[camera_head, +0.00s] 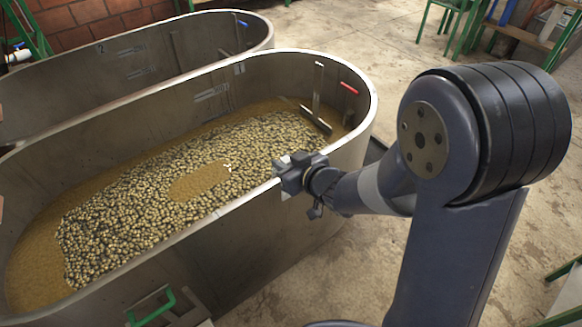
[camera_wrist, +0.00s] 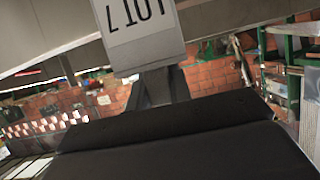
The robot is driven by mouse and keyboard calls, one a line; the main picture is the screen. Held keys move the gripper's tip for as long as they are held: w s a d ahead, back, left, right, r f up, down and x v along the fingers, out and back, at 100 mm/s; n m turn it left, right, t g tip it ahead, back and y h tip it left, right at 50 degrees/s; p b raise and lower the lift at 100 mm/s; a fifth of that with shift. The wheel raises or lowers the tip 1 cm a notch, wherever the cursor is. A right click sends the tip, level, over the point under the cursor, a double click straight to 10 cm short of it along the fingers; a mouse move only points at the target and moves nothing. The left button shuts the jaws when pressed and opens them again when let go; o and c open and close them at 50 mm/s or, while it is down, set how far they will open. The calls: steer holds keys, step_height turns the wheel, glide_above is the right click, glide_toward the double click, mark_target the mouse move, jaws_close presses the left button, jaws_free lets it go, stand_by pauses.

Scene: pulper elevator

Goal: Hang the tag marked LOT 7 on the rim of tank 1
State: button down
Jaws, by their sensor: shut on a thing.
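The white tag marked LOT 7 (camera_wrist: 150,50) shows large in the wrist view, its lettering upside down. My gripper (camera_wrist: 158,84) is shut on the tag. In the head view my gripper (camera_head: 291,176) is at the right-hand near rim of the front tank (camera_head: 240,199), with small white patches of the tag beside it. Whether the tag touches or straddles the rim cannot be told. The tank behind (camera_head: 140,58) is marked 2.
A T-shaped paddle (camera_head: 316,95) and a red handle (camera_head: 349,88) are inside the front tank's far right end. A green handle (camera_head: 151,308) stands at the near side. A green-legged table (camera_head: 447,18) is at the back right. The concrete floor between is clear.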

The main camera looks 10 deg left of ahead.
steer(key=shift+w+a, duration=0.75)
steer(key=shift+a, duration=0.1)
steer(key=shift+a+f, duration=0.1)
steer(key=shift+f, duration=0.25)
steer(key=shift+f+b, duration=1.6)
steer(key=shift+b, duration=0.15)
steer(key=c, duration=1.2)
jaws_free()
steer(key=p+v, duration=0.1)
steer(key=v, duration=1)
steer(key=shift+p, duration=0.4)
steer(key=shift+w+a, duration=0.15)
